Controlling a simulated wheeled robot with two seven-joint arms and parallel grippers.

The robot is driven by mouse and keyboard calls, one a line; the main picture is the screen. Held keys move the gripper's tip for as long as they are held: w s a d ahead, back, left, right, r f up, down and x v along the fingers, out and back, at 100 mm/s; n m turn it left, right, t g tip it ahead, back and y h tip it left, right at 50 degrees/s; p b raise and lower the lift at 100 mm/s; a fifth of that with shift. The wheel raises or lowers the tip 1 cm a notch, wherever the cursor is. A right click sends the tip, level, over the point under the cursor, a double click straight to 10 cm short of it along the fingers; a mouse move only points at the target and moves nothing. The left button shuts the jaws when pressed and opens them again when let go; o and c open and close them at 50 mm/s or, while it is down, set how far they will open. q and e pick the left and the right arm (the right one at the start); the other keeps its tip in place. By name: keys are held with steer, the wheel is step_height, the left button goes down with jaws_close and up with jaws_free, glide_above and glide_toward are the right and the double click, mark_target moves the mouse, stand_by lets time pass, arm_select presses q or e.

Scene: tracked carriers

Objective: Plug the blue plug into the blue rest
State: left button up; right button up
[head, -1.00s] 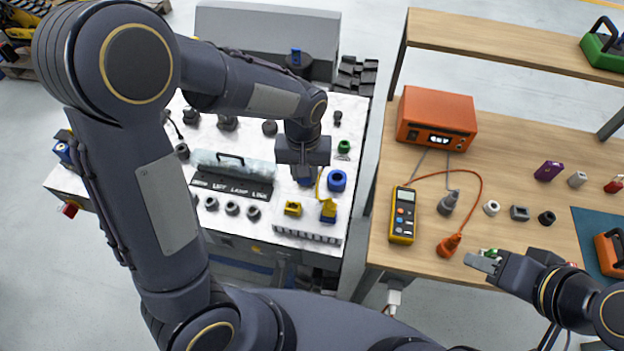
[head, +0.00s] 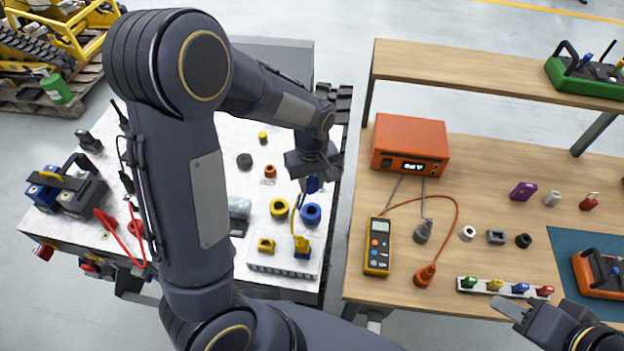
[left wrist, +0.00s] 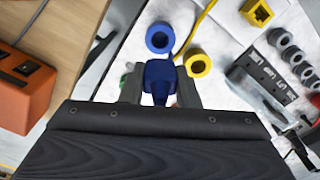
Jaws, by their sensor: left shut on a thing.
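My left gripper (head: 313,181) is shut on the blue plug (left wrist: 159,80), which sits between its fingers in the left wrist view. In the head view only a small part of the blue plug (head: 313,186) shows under the gripper. The blue rest is a thick blue ring (head: 311,214) on the white table, in front of and below the gripper.
A yellow ring (head: 279,208) lies just left of the blue rest. A yellow plug (head: 301,246) with a yellow cable stands at a grey strip (head: 284,265) in front. The wooden bench (head: 470,180) carries an orange box (head: 410,145) and a meter (head: 378,246).

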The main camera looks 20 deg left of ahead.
arm_select(q)
steer(key=shift+f+b, duration=2)
steer(key=shift+f, duration=0.7)
steer(key=shift+f+b, duration=1.8)
steer(key=shift+f, duration=0.5)
steer(key=o, duration=1)
step_height(320, 180, up, 8)
steer(key=shift+f, duration=0.2)
steer(key=shift+r, duration=0.15)
